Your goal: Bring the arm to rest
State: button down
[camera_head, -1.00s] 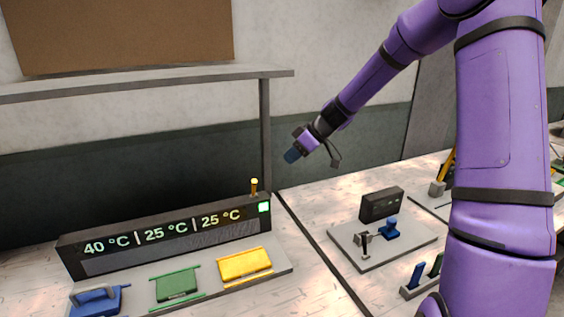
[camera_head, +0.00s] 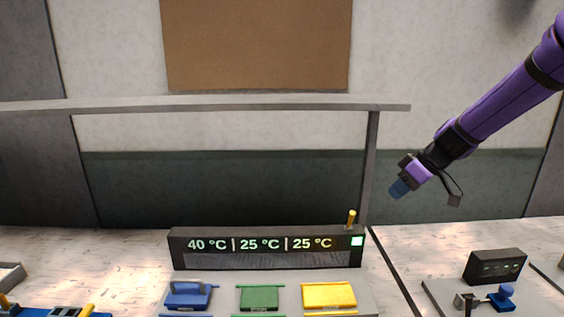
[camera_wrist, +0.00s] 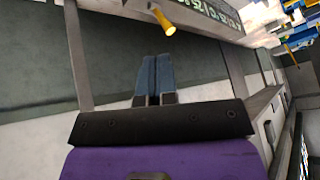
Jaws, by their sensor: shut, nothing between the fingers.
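My purple arm reaches in from the right in the head view. My gripper (camera_head: 398,189) hangs in the air above the bench, right of the shelf post. Its blue fingers also show in the wrist view (camera_wrist: 155,75), close together with nothing between them. It touches nothing that I can see.
A shelf (camera_head: 230,106) spans above. A black box (camera_head: 495,266) stands right.

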jog(key=s+a+r+m+h, duration=0.2)
jog(key=s+r, duration=0.3)
jog(key=s, duration=0.4)
jog(key=s+a+r+m+h, duration=0.1)
jog(key=s+r+m+h, duration=0.1)
jog(key=s+r, duration=0.5)
jog(key=s+d+m+t+h, duration=0.1)
jog(key=s+m, duration=0.4)
jog(key=s, duration=1.1)
jog(key=shift+d+f+t+h, duration=0.25)
jog(key=shift+d+t+h, duration=0.15)
jog(key=shift+d, duration=0.45)
